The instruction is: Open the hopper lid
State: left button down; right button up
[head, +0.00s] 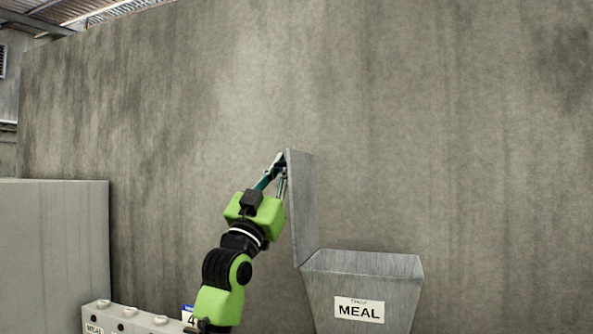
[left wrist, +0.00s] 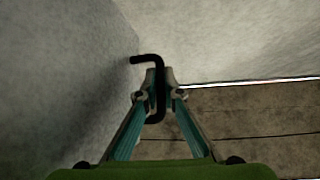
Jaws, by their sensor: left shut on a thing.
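The grey hopper (head: 390,287) stands at the lower right of the head view and carries a white MEAL label (head: 358,309). Its lid (head: 303,205) stands raised, nearly upright, at the hopper's left side. My left gripper (head: 281,165) is at the lid's upper edge, on its left side. In the left wrist view, my left gripper (left wrist: 160,82) is shut on a black bent handle (left wrist: 150,60), beside the grey lid surface (left wrist: 60,70). The handle is hidden in the head view. My right gripper is in neither view.
A concrete wall (head: 430,120) rises behind the hopper. A large grey block (head: 55,250) stands at the left. A low light-coloured unit (head: 125,318) with knobs and a MEAL label is at the lower left, near a blue-and-white number card (head: 188,314) partly behind my arm.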

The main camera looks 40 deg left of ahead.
aim_at(295, 204)
pick_arm(q)
jog(key=shift+s+a+f+n+y, duration=0.1)
jog(key=shift+a+f+n+y, duration=0.2)
jog(key=shift+a+n+y, duration=0.35)
jog(key=shift+d, duration=0.15)
jog(key=c, duration=2.2)
grip_release()
jog(key=shift+o, duration=0.2)
jog(key=v, duration=1.2)
